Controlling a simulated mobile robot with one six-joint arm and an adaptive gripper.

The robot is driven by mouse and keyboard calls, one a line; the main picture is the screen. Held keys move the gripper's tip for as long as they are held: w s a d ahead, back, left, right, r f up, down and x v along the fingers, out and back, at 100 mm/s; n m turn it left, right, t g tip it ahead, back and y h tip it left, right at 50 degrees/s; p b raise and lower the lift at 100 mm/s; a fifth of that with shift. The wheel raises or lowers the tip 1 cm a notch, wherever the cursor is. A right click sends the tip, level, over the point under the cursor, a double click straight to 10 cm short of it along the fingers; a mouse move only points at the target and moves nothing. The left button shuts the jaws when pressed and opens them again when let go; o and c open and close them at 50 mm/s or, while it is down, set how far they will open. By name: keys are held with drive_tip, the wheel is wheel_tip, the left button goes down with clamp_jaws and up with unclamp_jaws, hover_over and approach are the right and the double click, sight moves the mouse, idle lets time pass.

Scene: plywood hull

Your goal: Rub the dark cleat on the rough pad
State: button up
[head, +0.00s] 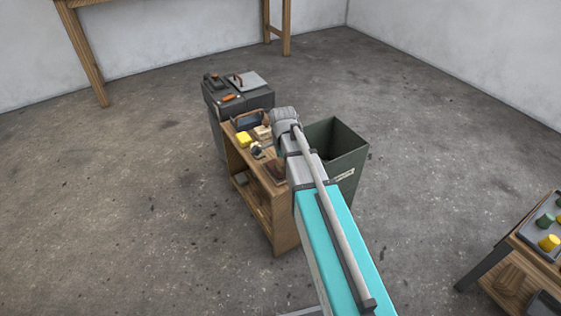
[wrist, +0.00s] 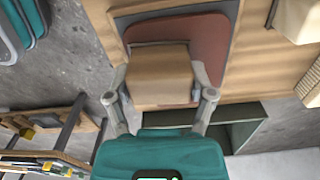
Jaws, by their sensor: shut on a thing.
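My gripper (wrist: 160,84) is shut on a brown wooden block, which I take to be the cleat (wrist: 158,74), with one finger on each side. A reddish-brown pad (wrist: 208,42) with a dark grey edge lies directly behind the block in the wrist view. The block overlaps the pad in this view; I cannot tell whether they touch. In the head view, a reddish-brown patch (head: 274,172), likely the pad, shows on the wooden stand (head: 264,205) beside my arm. My arm hides the gripper and the block there.
A yellow block (head: 243,139), a tan block (head: 262,132) and a dark tray (head: 249,119) crowd the stand. A dark green bin (head: 340,145) stands right of it. A grey cabinet (head: 238,103) stands behind. Open floor lies to the left.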

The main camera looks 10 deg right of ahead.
sight(278, 158)
drive_tip(key=shift+w, duration=0.1)
idle(0.4)
drive_tip(key=shift+w+a+f, duration=0.1)
drive_tip(key=shift+w+a, duration=0.2)
drive_tip(key=shift+w, duration=0.5)
drive_tip(key=shift+w+a, duration=0.3)
drive_tip(key=shift+w, duration=0.5)
drive_tip(key=shift+s, duration=0.1)
drive_tip(key=shift+s+d, duration=0.3)
drive_tip(key=shift+s, duration=0.55)
drive_tip(key=shift+s+d, duration=0.3)
drive_tip(key=shift+s, duration=0.5)
drive_tip(key=shift+w, duration=0.1)
drive_tip(key=shift+w+a, duration=0.3)
drive_tip(key=shift+w, duration=0.55)
drive_tip(key=shift+w+a, duration=0.3)
drive_tip(key=shift+w, duration=0.5)
drive_tip(key=shift+s, duration=0.1)
drive_tip(key=shift+s+d, duration=0.3)
drive_tip(key=shift+s, duration=0.55)
drive_tip(key=shift+s+d, duration=0.3)
drive_tip(key=shift+s, duration=0.5)
drive_tip(key=shift+r, duration=0.2)
